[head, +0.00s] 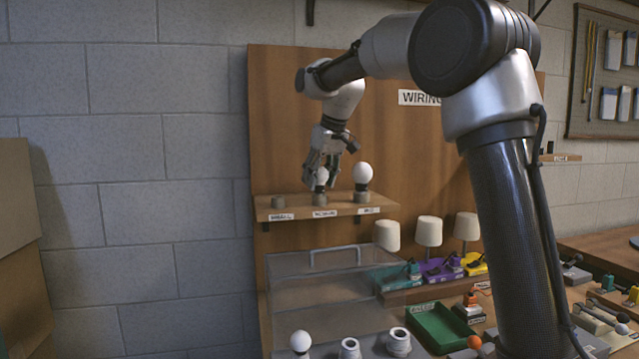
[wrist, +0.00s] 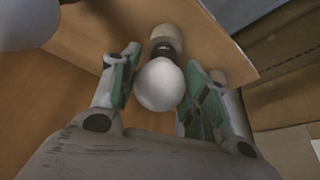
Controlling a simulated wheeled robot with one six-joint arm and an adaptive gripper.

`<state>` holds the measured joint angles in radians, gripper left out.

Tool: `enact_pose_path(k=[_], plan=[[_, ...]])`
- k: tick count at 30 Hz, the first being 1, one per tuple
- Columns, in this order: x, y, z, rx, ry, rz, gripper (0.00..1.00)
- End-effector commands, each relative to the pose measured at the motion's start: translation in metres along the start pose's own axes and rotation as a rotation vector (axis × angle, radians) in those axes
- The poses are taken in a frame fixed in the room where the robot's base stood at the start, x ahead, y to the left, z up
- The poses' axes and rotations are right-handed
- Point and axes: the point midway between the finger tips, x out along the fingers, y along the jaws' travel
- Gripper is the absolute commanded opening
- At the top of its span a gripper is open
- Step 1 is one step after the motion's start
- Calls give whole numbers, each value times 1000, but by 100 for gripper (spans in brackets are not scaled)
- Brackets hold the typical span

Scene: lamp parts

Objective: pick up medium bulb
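The medium bulb (head: 321,176) is a white globe standing upright in the middle holder (head: 321,197) of the wooden shelf, above a label that is hard to read. My gripper (head: 320,172) is over it, with the fingers reaching down around the globe. In the wrist view, the bulb (wrist: 160,85) sits between the two green-padded fingers of my gripper (wrist: 162,88). The fingers are spread on either side of it, and they do not look closed on it. The bulb's base is partly hidden behind the globe.
A larger white bulb (head: 362,173) stands in the right holder, close beside my gripper. The left holder (head: 278,202) is empty. Below the shelf (head: 300,212) are a clear case (head: 310,290), a green tray (head: 440,328), lamps with white shades (head: 428,231) and another bulb (head: 300,341).

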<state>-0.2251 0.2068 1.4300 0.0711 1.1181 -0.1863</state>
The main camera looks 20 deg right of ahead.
Motion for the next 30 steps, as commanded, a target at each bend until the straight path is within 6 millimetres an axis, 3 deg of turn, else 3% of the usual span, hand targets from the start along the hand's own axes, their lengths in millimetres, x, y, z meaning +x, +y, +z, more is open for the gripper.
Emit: enact_pose_path(k=[3,16,30], plan=[[0,0,0,0,0,0,22],[-8,0,-4,0,2,0,22],[-77,0,-32,-1,3,1,22]])
